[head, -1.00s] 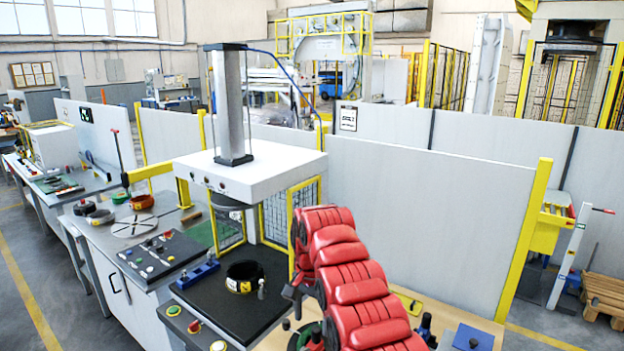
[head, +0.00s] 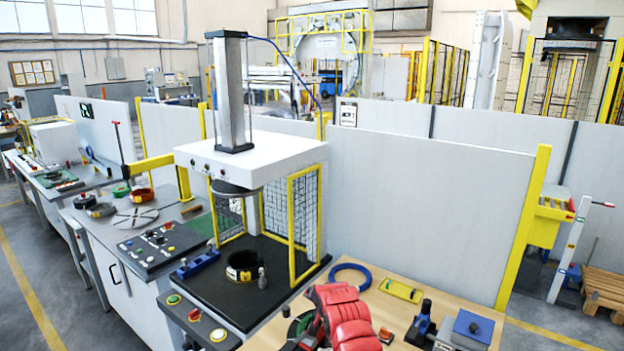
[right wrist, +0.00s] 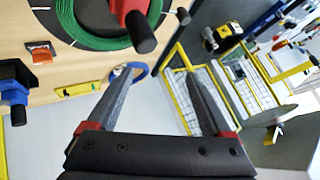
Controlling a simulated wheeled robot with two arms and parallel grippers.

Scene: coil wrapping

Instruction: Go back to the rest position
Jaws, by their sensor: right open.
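My right arm's red links (head: 345,318) stand at the bottom middle of the head view. They hide much of the wooden table's near part, and the right gripper cannot be made out there. In the right wrist view my right gripper (right wrist: 157,72) is open, with nothing between its two grey fingers. A blue coil (head: 350,277) lies on the wooden table; it shows beyond the left finger in the right wrist view (right wrist: 141,70). A green coil (right wrist: 78,22) lies on a dark round plate at the top left of that view. My left gripper is not in view.
A white press (head: 250,158) stands over a black bed (head: 215,290) bearing a dark coil with yellow labels (head: 242,265). A yellow-framed guard (head: 304,222) stands beside it. A yellow tray (head: 401,290) and a blue-topped box (head: 473,326) are on the wooden table (head: 440,288).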

